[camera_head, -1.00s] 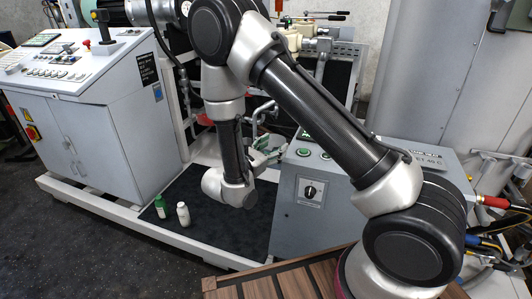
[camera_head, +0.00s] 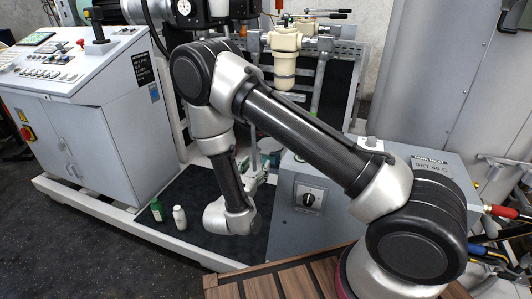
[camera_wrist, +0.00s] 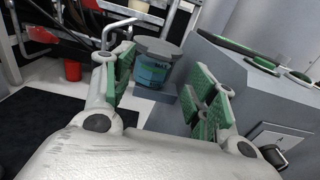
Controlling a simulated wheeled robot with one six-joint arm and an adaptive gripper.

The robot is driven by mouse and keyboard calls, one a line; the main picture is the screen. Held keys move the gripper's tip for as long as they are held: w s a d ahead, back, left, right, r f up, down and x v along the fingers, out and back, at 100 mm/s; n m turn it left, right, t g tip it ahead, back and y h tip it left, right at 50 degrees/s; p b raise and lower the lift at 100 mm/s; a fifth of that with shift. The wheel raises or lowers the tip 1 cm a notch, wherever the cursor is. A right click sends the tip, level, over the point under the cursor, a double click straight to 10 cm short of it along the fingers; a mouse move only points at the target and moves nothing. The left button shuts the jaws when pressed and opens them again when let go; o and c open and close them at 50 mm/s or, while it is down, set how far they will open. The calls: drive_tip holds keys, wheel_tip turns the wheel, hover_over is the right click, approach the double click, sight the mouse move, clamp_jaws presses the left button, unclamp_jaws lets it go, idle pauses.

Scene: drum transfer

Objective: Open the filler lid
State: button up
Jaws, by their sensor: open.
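My gripper (camera_wrist: 163,82) is open in the wrist view, with green-padded fingers apart and nothing between the pads. Beyond the fingertips stands a short blue-green cylinder with a grey top (camera_wrist: 153,68). The grey top looks closed and may be the filler lid; I cannot tell for sure. The gripper appears apart from it. A bent metal pipe (camera_wrist: 117,24) rises just left of the cylinder. In the head view my gripper (camera_head: 262,178) is small, low beside the grey cabinet and partly hidden by my arm.
The grey cabinet (camera_head: 310,215) with knob and green buttons stands close right of my gripper. A green bottle (camera_head: 157,210) and a white bottle (camera_head: 180,218) stand on the dark mat to the left. A red cup (camera_wrist: 72,71) is at the wrist view's left. A control console (camera_head: 90,130) stands left.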

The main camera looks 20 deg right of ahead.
sight(264, 155)
drive_tip(key=x, duration=0.8)
drive_tip(key=shift+c, duration=0.2)
drive_tip(key=shift+a, duration=0.1)
clamp_jaws()
